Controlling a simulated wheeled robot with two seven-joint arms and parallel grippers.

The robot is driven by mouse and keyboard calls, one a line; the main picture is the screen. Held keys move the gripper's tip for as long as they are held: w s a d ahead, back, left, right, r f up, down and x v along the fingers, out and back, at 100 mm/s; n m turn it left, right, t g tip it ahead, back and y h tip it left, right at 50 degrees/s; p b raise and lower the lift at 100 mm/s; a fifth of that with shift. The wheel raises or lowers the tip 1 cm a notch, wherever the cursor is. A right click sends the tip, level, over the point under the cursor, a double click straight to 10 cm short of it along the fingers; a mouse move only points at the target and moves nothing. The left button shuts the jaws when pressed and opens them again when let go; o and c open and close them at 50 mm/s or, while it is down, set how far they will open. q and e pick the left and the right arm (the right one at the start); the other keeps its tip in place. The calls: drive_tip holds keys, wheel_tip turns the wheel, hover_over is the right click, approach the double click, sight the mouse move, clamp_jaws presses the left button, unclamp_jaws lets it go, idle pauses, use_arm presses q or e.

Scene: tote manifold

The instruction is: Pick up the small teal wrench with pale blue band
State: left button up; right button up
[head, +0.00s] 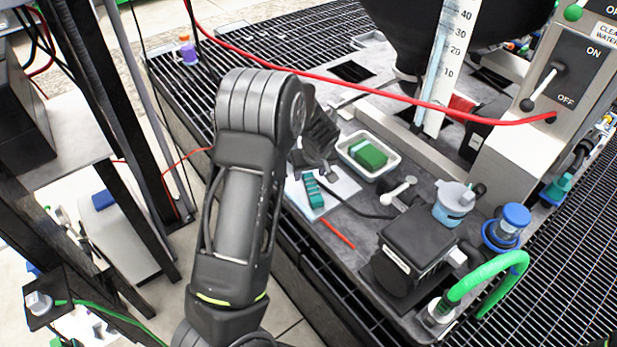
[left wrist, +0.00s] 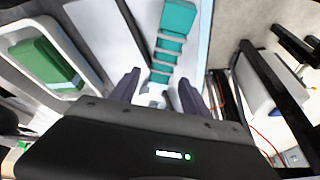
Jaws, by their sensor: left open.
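The teal wrench (head: 313,190) lies on a white sheet on the grey bench top, just below my left gripper in the head view. In the left wrist view its teal handle (left wrist: 173,40), crossed by paler bands, points away from my left gripper (left wrist: 158,90). A pale, shiny end of it shows between the two dark fingers, partly hidden by the gripper body. The fingers are apart, one on each side of this end in the picture. I cannot tell whether they touch it or how far above it they are. My right gripper is not in view.
A white tray (head: 345,149) with a green block (head: 368,155) stands close to the right of my gripper in the head view. A red stick (head: 338,233), a white tool (head: 398,191) and a black boxed pump (head: 418,243) are nearby. A red hose (head: 330,88) crosses above.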

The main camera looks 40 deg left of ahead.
use_arm(q)
drive_tip(key=shift+x, duration=0.85)
clamp_jaws()
idle(0.3)
